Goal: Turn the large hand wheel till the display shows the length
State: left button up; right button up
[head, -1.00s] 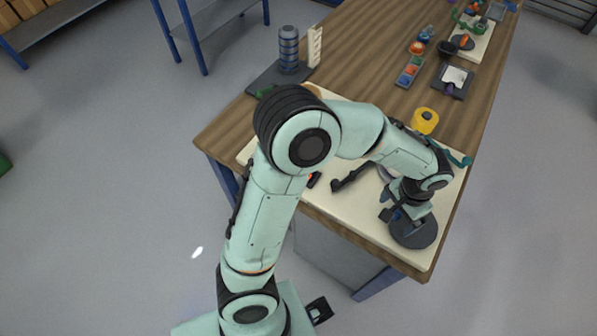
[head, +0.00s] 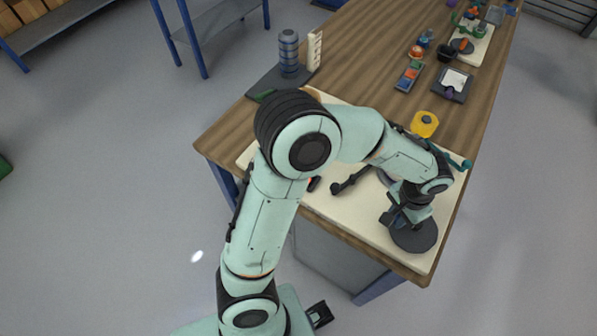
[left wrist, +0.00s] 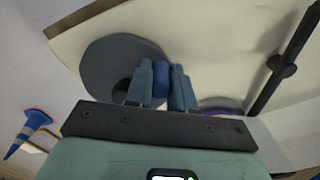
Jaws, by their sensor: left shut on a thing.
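The large hand wheel is a dark grey disc (head: 413,238) at the near right corner of the pale board. It fills the upper left of the left wrist view (left wrist: 100,62). My left gripper (head: 398,218) is over the wheel's far left part. In the left wrist view its fingers (left wrist: 160,84) are shut on the wheel's blue knob (left wrist: 161,80). A small dark thing with a red spot (head: 314,184) shows beside my arm; it may be the display, but my arm hides most of it and no reading is legible. My right gripper is not in view.
A black lever (head: 350,180) lies left of the wheel on the pale board (head: 345,215). A yellow roll (head: 424,124) stands behind.

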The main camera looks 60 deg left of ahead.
pick_arm(q)
jog(key=shift+s+d+f+b, duration=0.1)
jog(key=shift+s+d+b, duration=0.2)
jog(key=shift+s+d, duration=0.4)
jog(key=shift+d, duration=0.3)
jog(key=o, duration=1.6)
jog(key=shift+a, duration=0.1)
jog(key=shift+o, duration=0.2)
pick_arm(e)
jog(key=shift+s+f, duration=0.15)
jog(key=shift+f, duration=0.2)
pick_arm(q)
jog(key=shift+r, duration=0.2)
notch_tip(320, 180, up, 7)
jog(key=p, duration=0.4)
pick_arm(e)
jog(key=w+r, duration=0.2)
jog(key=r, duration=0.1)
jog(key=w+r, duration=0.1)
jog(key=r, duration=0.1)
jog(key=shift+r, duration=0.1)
pick_arm(q)
jog(key=shift+f, duration=0.1)
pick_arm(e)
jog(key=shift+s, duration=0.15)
